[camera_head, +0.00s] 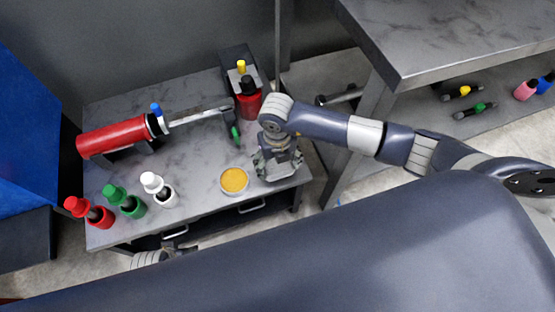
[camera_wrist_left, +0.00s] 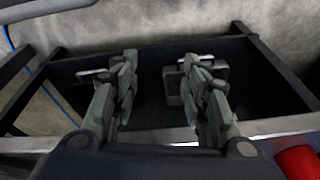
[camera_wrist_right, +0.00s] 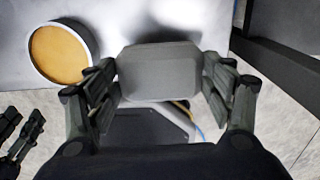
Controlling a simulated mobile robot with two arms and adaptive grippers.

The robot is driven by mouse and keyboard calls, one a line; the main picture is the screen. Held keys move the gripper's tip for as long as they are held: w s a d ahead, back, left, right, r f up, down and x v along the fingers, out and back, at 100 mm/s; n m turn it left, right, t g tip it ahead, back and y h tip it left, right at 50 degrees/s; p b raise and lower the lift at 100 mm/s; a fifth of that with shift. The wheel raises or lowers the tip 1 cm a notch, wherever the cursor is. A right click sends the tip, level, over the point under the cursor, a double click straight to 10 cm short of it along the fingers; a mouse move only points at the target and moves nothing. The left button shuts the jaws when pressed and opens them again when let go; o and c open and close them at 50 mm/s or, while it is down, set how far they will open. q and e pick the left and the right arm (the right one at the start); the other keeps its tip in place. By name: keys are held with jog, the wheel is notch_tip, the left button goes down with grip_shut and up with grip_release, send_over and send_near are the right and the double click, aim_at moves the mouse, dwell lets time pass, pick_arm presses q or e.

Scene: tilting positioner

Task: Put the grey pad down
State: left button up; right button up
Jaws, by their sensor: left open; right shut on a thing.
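The grey pad (camera_wrist_right: 160,72) is a flat block with rounded corners, seen in the right wrist view. My right gripper (camera_wrist_right: 160,85) is shut on it, one finger at each side. In the head view this gripper (camera_head: 278,172) points down over the right front corner of the marbled table (camera_head: 205,150), and hides most of the pad. A dark shadow lies by the pad; I cannot tell whether it touches the tabletop. My left gripper (camera_wrist_left: 162,90) is open and empty, low at the table's front by the drawers; it shows partly in the head view (camera_head: 178,248).
A round tin with orange content (camera_head: 234,180) stands just left of the right gripper. Red, green and white-capped bottles (camera_head: 158,190) stand at front left. A red cylinder with a metal arm (camera_head: 115,137) lies behind. A red bottle (camera_head: 248,100) stands at the back right.

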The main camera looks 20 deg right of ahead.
jog(key=w, duration=0.2)
jog(key=w+d, duration=0.1)
jog(key=shift+f, duration=0.25)
notch_tip(320, 180, down, 3)
jog(key=shift+b, duration=0.55)
pick_arm(q)
jog(key=r, duration=0.4)
jog(key=shift+w+r, duration=0.2)
jog(key=shift+r, duration=0.2)
pick_arm(e)
jog(key=shift+f, duration=0.15)
jog(key=shift+f, duration=0.15)
jog(key=o, duration=0.9)
pick_arm(q)
jog(key=shift+r, duration=0.3)
pick_arm(e)
jog(key=shift+o, duration=0.2)
jog(key=shift+r, duration=0.2)
